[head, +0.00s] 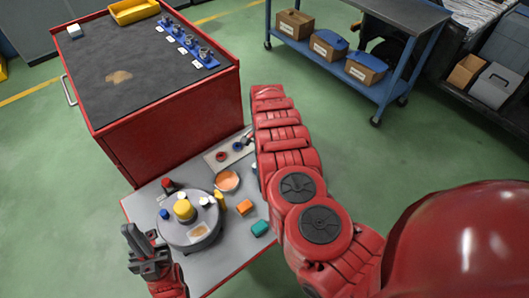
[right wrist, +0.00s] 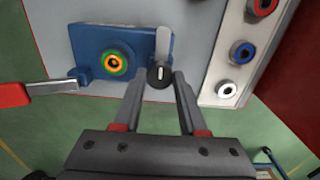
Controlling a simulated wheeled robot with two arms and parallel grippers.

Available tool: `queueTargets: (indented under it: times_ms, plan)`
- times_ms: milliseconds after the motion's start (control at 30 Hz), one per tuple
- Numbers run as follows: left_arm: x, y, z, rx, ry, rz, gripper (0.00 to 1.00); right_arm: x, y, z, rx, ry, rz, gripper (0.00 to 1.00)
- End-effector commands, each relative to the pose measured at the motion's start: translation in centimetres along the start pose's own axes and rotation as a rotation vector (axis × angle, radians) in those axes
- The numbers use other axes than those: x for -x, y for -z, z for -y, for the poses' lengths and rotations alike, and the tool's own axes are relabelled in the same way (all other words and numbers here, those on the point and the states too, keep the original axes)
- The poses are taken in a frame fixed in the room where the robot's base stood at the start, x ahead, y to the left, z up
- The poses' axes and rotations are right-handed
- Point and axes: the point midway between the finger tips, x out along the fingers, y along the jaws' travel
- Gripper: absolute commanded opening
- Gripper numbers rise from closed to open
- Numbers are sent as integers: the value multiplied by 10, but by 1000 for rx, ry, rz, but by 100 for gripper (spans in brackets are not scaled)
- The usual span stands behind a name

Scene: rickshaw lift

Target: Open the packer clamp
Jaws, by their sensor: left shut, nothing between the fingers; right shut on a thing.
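In the right wrist view a blue block (right wrist: 88,50) sits on a grey surface, with a green and orange ring (right wrist: 116,63) set in it. A grey lever (right wrist: 163,42) with a round black knob (right wrist: 160,76) stands at its right end; I take this fixture for the packer clamp. My right gripper (right wrist: 159,84) has its fingertips on either side of the black knob and is shut on it. In the head view my right arm hides this gripper and most of the fixture. My left gripper (head: 146,258) is shut and empty, at the table's left front.
A white strip (right wrist: 225,60) with red, blue and white sockets lies right of the block. A red handle (right wrist: 12,95) lies to its left. A round grey turntable (head: 190,232) with small parts stands near my left gripper. A red cabinet (head: 180,125) rises behind.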

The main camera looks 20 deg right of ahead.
Motion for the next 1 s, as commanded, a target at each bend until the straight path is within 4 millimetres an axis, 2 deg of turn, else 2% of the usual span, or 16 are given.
queueTargets:
  times_ms: [567, 600, 700, 767, 1000]
  plan:
    - [1, 0, 0, 0, 0, 0, 0, 0, 0, 0, -31, -1, 0, 0]
    - [1, 0, 0, 0, 0, 0, 0, 0, 0, 0, -31, -1, 0, 47]
    - [1, 0, 0, 0, 0, 0, 0, 0, 0, 0, -31, -1, 0, 65]
    - [1, 0, 0, 0, 0, 0, 0, 0, 0, 0, -31, -1, 0, 72]
    - [1, 0, 0, 0, 0, 0, 0, 0, 0, 0, -30, 0, 0, 72]
